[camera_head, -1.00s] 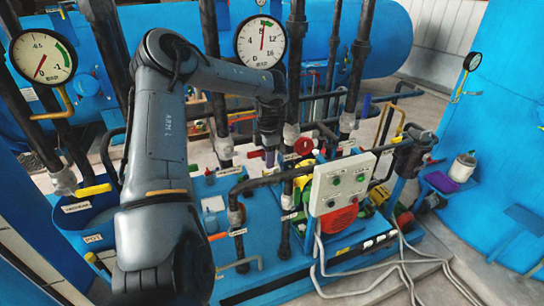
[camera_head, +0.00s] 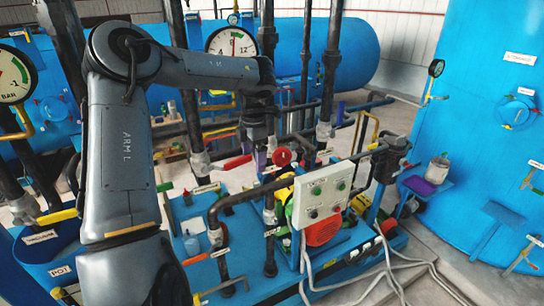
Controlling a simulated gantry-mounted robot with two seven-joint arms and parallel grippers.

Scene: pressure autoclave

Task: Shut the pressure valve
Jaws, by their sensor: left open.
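A valve with a red lever handle (camera_head: 236,163) sits on a dark vertical pipe left of the middle. The lever points to the right, roughly across the pipe. A white label (camera_head: 207,188) is below it, too small to read, so I cannot tell whether this is the pressure valve. My left gripper (camera_head: 259,142) hangs pointing down just right of the lever's end. It is open; its fingers are dark and small, and I cannot tell whether they touch anything. A yellow-handled valve (camera_head: 57,215) is at the far left, its label seemingly reading vacuum. My right gripper is out of view.
A round red handwheel (camera_head: 281,157) is close right of my left gripper. Dark vertical pipes (camera_head: 305,65) stand around it. A control box (camera_head: 322,193) with buttons stands in front, cables trailing from it. Pressure gauges (camera_head: 232,42) are behind. A large blue tank (camera_head: 470,130) fills the right.

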